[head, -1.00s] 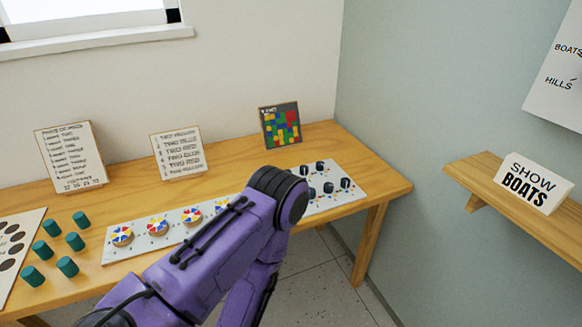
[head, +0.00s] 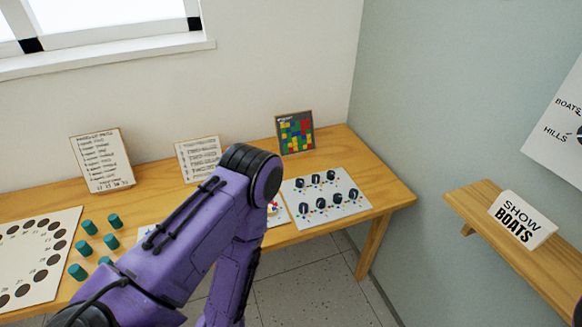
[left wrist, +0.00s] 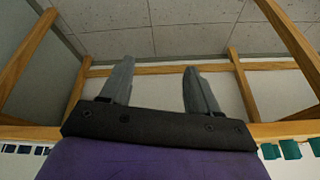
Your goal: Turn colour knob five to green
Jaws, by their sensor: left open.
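The white knob panel (head: 340,181) lies at the right end of the wooden table in the head view. It carries several dark knobs in two rows, with small coloured marks around them. The number labels are too small to read, so I cannot tell which knob is five or its setting. My left arm crosses in front of the table, its elbow left of the panel. My left gripper is outside the head view; the left wrist view shows its jaws (left wrist: 156,88) open and empty, with floor tiles and wooden frame bars beyond. My right gripper is not in view.
Teal cylinders (head: 85,227) and a board with dark holes (head: 28,262) are at the left. My arm mostly hides the colour-wheel strip. Cards and a coloured grid picture (head: 296,133) stand at the back. A shelf (head: 480,205) with a "SHOW BOATS" sign (head: 523,220) juts from the right wall.

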